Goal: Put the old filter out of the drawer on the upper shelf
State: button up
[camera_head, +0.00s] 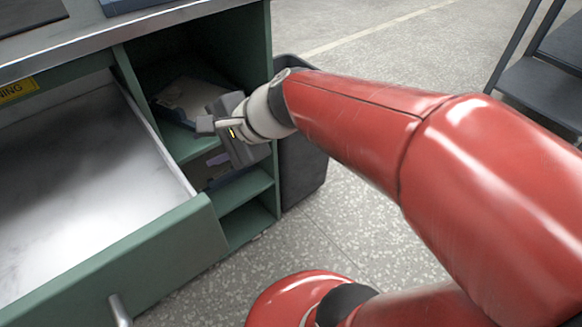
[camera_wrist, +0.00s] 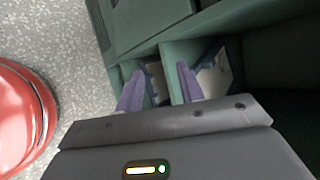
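The drawer (camera_head: 95,185) stands pulled open at the left in the head view; the part of its pale inside that shows is empty. A pale panel in a dark frame, which looks like a filter (camera_head: 186,96), lies on the upper shelf (camera_head: 184,143). It also shows in the wrist view (camera_wrist: 214,76), right of the fingers. A second pale, blue-edged piece (camera_wrist: 156,84) shows between the fingers, in the compartment below. I cannot tell which one is the old filter. My gripper (camera_head: 214,141) is at the shelf fronts, its purple fingers (camera_wrist: 161,72) apart with nothing visibly held.
The green cabinet has a metal worktop (camera_head: 110,35) above the shelves. A lower shelf (camera_head: 240,190) lies beneath. A dark bin (camera_head: 303,165) stands close against the cabinet's right side. A dark rack (camera_head: 545,85) is at the far right, with open floor between.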

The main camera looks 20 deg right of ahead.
jog(key=s+d+f+n+h, duration=0.2)
jog(key=s+d+n+h, duration=0.5)
jog(key=s+d+n, duration=0.4)
jog(key=shift+s+d+f+n+g, duration=0.2)
jog(key=shift+n+g, duration=0.2)
jog(key=shift+n, duration=0.7)
jog(key=shift+r, duration=0.15)
